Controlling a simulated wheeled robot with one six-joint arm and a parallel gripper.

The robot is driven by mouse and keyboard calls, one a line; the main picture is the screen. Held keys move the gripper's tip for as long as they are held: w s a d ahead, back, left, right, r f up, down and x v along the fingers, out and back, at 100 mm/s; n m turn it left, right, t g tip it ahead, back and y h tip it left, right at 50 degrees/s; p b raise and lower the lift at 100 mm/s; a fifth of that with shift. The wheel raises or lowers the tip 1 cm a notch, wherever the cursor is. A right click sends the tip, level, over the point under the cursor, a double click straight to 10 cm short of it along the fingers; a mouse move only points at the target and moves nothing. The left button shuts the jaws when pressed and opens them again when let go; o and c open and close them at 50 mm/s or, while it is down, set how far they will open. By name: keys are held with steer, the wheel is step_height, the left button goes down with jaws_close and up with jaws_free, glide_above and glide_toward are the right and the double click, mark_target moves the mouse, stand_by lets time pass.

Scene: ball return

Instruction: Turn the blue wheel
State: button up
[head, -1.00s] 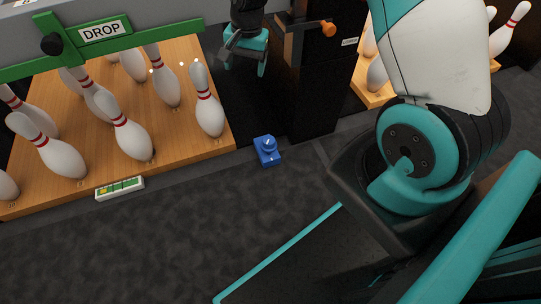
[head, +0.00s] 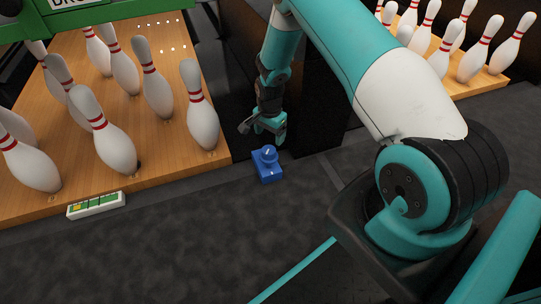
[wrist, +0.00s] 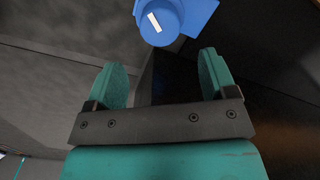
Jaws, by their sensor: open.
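The blue wheel (head: 269,153) is a small round knob with a white mark, on top of a blue base (head: 268,172). The base sits on the dark floor by the edge of the wooden pin deck. My gripper (head: 266,132) is just behind and above the wheel in the head view. In the wrist view the wheel (wrist: 158,20) is at the top, beyond the fingertips of my gripper (wrist: 164,75). The two teal fingers are apart with nothing between them. The wheel's white mark is tilted in the wrist view. Part of the base is cut off there.
White pins (head: 200,105) stand on the wooden deck (head: 185,158) at left. A small indicator strip (head: 96,204) with yellow and green segments lies at its front edge. A dark cabinet (head: 325,110) stands behind my gripper. The grey floor in front is clear.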

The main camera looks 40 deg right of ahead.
mark_target(270, 149)
step_height(270, 149, down, 8)
steer(key=b, duration=0.3)
steer(key=shift+f+b, duration=0.15)
steer(key=shift+b, duration=0.25)
steer(key=shift+c, duration=0.2)
steer(key=c, duration=0.9)
steer(key=shift+d, duration=0.2)
steer(key=shift+a, duration=0.15)
